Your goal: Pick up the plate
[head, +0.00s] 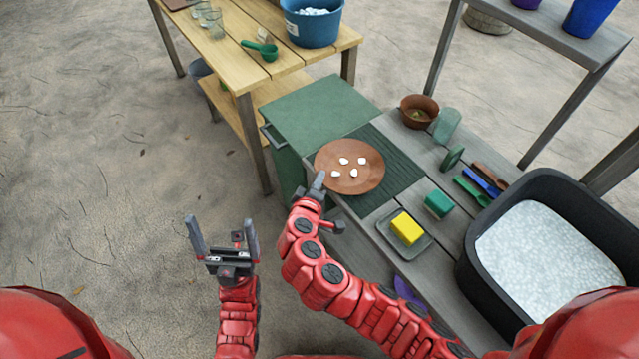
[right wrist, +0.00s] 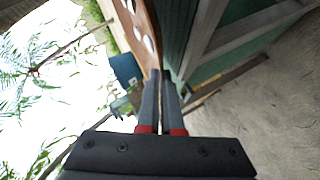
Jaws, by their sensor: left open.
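The brown round plate (head: 349,185) lies over the dark green ribbed mat at the left end of the grey bench, with several small white pieces on it. Its left edge sticks out towards my right gripper (head: 318,182). In the right wrist view the two fingers (right wrist: 161,76) are close together, with the rim of the plate (right wrist: 143,22) running in between them. Whether the plate touches the mat cannot be told. My left gripper (head: 221,228) is open and empty over the bare ground, left of the bench and away from the plate.
A yellow block (head: 407,228) on a grey tray, a green block (head: 439,204) and a brown bowl (head: 419,111) are right of the plate. A black tub (head: 468,262) of white grains sits at the right. A wooden table (head: 230,62) stands behind.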

